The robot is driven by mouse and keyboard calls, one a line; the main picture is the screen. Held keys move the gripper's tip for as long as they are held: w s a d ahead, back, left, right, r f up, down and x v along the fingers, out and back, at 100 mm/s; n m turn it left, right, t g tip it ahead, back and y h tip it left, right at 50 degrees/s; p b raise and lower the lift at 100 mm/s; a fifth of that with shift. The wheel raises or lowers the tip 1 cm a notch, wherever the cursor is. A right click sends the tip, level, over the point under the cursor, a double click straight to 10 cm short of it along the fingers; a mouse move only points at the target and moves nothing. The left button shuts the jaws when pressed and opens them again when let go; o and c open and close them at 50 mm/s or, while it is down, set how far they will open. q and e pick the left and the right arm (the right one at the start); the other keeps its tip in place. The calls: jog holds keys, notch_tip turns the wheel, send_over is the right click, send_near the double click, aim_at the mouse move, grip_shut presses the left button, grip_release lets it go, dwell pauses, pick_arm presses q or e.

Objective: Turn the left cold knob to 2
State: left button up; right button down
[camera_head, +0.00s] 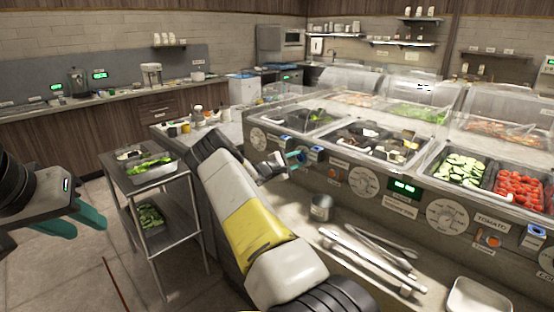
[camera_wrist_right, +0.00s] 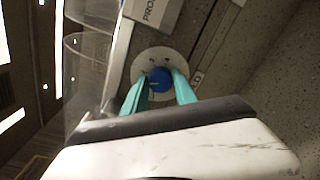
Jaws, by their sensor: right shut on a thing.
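The blue knob (camera_wrist_right: 160,80) sits on a round pale dial plate in the right wrist view, on the front panel of the sauce-well counter. My right gripper (camera_wrist_right: 158,84) has its two teal fingers on either side of the knob and is shut on it. In the head view my right gripper (camera_head: 297,159) is at the counter's front panel, near its left end, partly hidden by my own arm. The knob's exact setting is too small to read. My left gripper (camera_head: 92,228) is at the far left, open and empty, away from the counter.
Tongs (camera_head: 360,258) and a metal cup (camera_head: 321,208) lie on the ledge below. A metal cart (camera_head: 178,192) stands at left; floor beside it is clear.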

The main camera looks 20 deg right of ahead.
jog(key=shift+f+m+t, duration=0.1)
jog(key=shift+m+t, duration=0.2)
jog(key=shift+m, duration=1.7)
jog(key=c, duration=1)
grip_release()
jog(key=v, duration=0.7)
jog(key=shift+s+a, duration=0.2)
jog(key=shift+a, duration=0.2)
